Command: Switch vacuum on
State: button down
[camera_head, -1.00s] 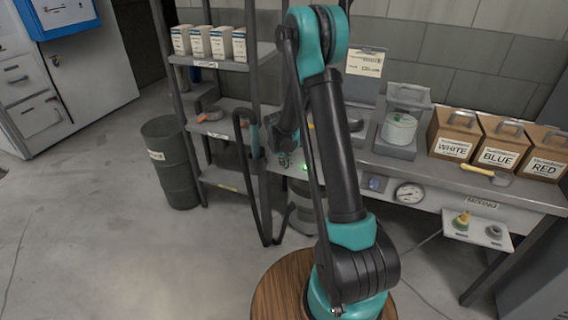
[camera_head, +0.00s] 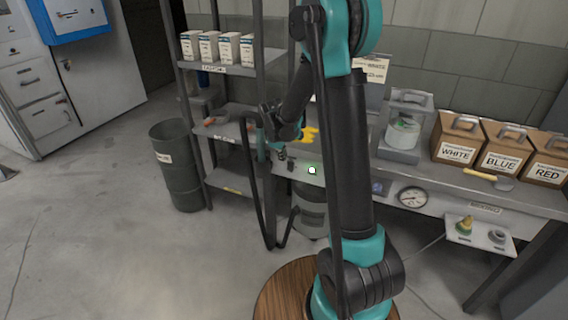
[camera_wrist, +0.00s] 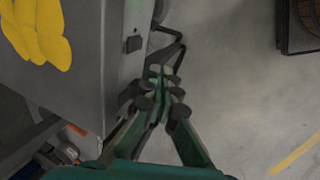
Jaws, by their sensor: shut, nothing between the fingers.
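A grey canister, apparently the vacuum (camera_head: 310,210), stands on the floor under the bench, partly hidden by my arm. A black hose (camera_head: 262,205) hangs in a loop to its left. A small dark switch (camera_wrist: 132,44) sits on the bench's grey front face in the wrist view; I cannot tell whether it belongs to the vacuum. A lit green-white light (camera_head: 312,170) shows on the bench front in the head view. My gripper (camera_wrist: 160,75) is shut and empty. In the wrist view its fingertips appear right of and below the switch, apparently apart from it. In the head view it (camera_head: 281,151) is by the bench's left end.
Yellow gloves (camera_wrist: 38,30) lie on the bench top near my gripper. A metal shelf (camera_head: 232,128) with boxes stands left of the bench, with a dark barrel (camera_head: 180,170) beside it. Labelled boxes (camera_head: 458,137) stand on the bench's right. The floor at left is open.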

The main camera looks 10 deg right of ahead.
aim_at(288, 168)
jog(key=shift+s+a+r, duration=0.1)
jog(key=shift+s+r, duration=0.05)
jog(key=shift+r, duration=0.35)
jog(key=shift+s+a+f, duration=0.15)
jog(key=shift+s+f, duration=0.15)
jog(key=shift+f, duration=0.35)
jog(key=shift+w+d+f, duration=0.6)
jog(key=shift+w+f, duration=0.45)
jog(key=shift+f, duration=0.6)
jog(key=shift+w+d+f, duration=0.6)
jog(key=shift+w+f, duration=0.45)
jog(key=shift+f, duration=0.6)
jog(key=shift+w+d+f, duration=0.6)
jog(key=shift+w+f, duration=0.45)
jog(key=shift+f, duration=0.6)
